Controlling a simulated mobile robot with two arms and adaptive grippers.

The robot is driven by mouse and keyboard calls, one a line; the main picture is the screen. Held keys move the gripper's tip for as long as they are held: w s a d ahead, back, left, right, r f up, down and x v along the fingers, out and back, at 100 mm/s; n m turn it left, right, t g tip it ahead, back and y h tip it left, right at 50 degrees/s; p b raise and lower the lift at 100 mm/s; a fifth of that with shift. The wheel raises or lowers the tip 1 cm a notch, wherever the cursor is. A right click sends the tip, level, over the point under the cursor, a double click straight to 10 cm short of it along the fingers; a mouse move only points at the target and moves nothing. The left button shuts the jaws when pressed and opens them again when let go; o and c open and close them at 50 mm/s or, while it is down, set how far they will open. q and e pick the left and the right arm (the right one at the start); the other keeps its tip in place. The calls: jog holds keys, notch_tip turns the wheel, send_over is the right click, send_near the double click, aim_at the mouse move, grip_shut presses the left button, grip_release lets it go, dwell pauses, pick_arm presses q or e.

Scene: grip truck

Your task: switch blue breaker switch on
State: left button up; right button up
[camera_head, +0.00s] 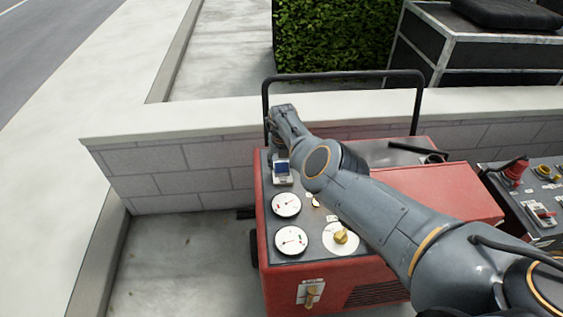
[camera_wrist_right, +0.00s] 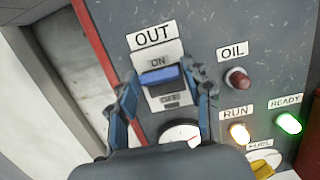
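The blue breaker switch (camera_head: 281,168) is on the upper left of the red machine's dark top panel. In the right wrist view the blue switch (camera_wrist_right: 158,76) sits in a pale plate under an "OUT" label, with "ON" above the lever and "OFF" below it. The lever's exact tilt is hard to tell. My right gripper (camera_wrist_right: 164,100) is open, its two blue-grey fingers apart on either side of the switch plate, with nothing between them held. In the head view my right gripper (camera_head: 279,142) is just beyond the switch, partly hidden by its wrist. My left gripper is out of view.
Two gauges (camera_head: 288,222) and a yellow knob (camera_head: 341,237) lie nearer on the panel. A lit green READY lamp (camera_wrist_right: 289,123) and a lit RUN lamp (camera_wrist_right: 239,132) are to the right. A black handle bar (camera_head: 345,76) and low wall (camera_head: 190,118) stand behind.

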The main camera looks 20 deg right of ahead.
jog(key=shift+o, duration=0.7)
jog(key=shift+w+r, duration=0.1)
jog(key=shift+r, duration=0.65)
jog(key=shift+s+a+r, duration=0.1)
jog(key=shift+s+r, duration=0.2)
jog(key=shift+r, duration=0.4)
notch_tip(320, 180, up, 9)
jog(key=s, duration=0.1)
jog(key=shift+s+a, duration=0.2)
jog(key=shift+s, duration=0.1)
